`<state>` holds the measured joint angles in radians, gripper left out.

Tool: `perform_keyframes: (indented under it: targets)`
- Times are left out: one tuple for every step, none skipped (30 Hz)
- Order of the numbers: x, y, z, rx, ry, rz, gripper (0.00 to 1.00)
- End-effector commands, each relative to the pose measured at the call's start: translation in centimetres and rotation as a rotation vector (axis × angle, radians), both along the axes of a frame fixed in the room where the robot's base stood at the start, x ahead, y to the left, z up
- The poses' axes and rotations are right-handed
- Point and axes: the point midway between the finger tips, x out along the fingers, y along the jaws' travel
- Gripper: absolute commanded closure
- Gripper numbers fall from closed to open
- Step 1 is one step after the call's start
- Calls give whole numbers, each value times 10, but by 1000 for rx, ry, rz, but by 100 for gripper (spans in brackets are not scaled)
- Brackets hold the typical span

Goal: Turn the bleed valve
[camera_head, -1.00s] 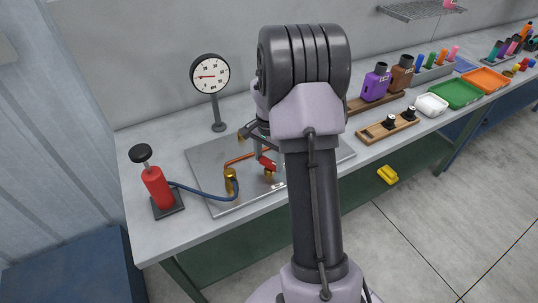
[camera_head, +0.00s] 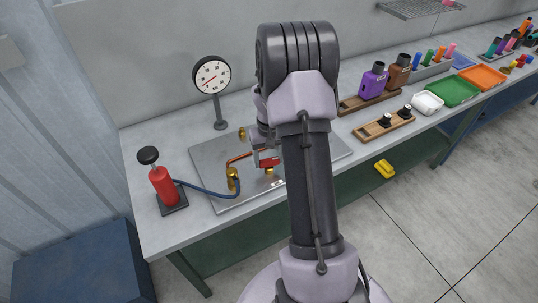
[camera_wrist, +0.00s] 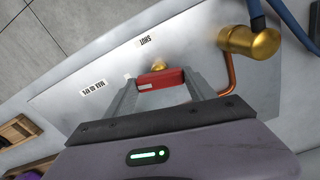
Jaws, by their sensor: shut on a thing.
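The bleed valve's red handle (camera_wrist: 161,79) lies between the two fingers of my gripper (camera_wrist: 160,92) in the wrist view, and the fingers are shut on it. Its brass body (camera_wrist: 158,65) shows just beyond the handle. In the head view the red handle (camera_head: 269,162) shows at the front of the metal plate (camera_head: 222,204), with my gripper (camera_head: 266,158) at it and my arm hiding part of the plate. A label reading "SHUT" (camera_wrist: 145,41) and a label reading "MAX 60 KPA" (camera_wrist: 93,87) are on the plate near the valve.
A dial gauge (camera_head: 211,76) on a stand is behind the plate. A red hand pump (camera_head: 163,184) with a blue hose (camera_head: 205,190) stands at the left, joined to a brass fitting (camera_wrist: 250,43). A copper pipe (camera_wrist: 229,75) runs beside the handle. Bottles and trays fill the right.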

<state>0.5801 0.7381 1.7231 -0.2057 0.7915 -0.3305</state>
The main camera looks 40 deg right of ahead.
Motion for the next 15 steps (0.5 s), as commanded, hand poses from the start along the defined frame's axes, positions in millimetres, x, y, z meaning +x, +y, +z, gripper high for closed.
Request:
perform_keyframes:
  targets:
    - [0, 0, 2, 0, -1, 28, 77]
    - [0, 0, 2, 0, -1, 47, 77]
    - [0, 0, 2, 0, -1, 73, 77]
    - [0, 0, 1, 0, -1, 89, 77]
    - [0, 0, 1, 0, -1, 106, 77]
    - [0, 0, 1, 0, -1, 126, 77]
    - [0, 0, 1, 0, 0, 139, 77]
    - [0, 0, 1, 0, 0, 152, 77]
    - [0, 0, 1, 0, 0, 167, 77]
    - [0, 0, 1, 0, 0, 177, 77]
    - [0, 0, 1, 0, 0, 187, 77]
    - [0, 0, 1, 0, 0, 198, 77]
    - [0, 0, 1, 0, -1, 205, 77]
    - [0, 0, 1, 0, -1, 211, 77]
    - [0, 0, 1, 0, -1, 219, 77]
